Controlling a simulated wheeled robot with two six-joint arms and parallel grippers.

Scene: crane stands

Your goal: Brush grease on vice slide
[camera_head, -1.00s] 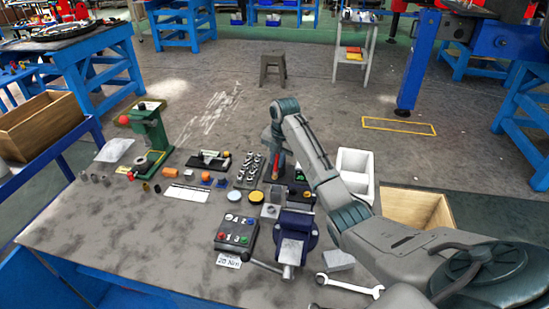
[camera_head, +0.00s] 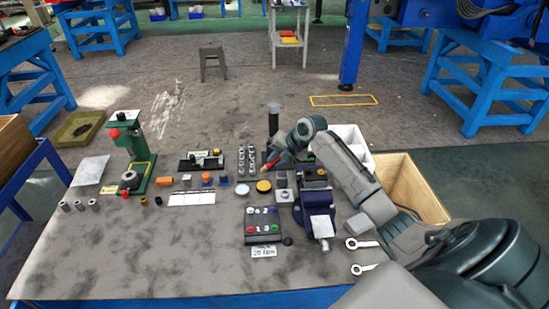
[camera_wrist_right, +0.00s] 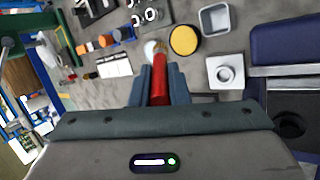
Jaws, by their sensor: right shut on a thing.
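My right gripper (camera_head: 277,156) is shut on a brush (camera_wrist_right: 160,82) with a red handle. The brush is tilted above the bench, its pale tip pointing away from the jaws toward the tins. The blue vice (camera_head: 316,208) stands at the bench's front right, to the right of and nearer than the gripper. Its blue body also shows at the right of the wrist view (camera_wrist_right: 285,42). A round yellow tin (camera_head: 263,186) and a pale round tin (camera_head: 242,189) sit left of the vice. My left gripper is out of view.
A dark button box (camera_head: 263,225) is left of the vice. Wrenches (camera_head: 362,244) lie to its right. A green press (camera_head: 137,155), small parts and a socket rack (camera_head: 247,162) fill the back. A wooden bin (camera_head: 412,190) is at right. The front left bench is clear.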

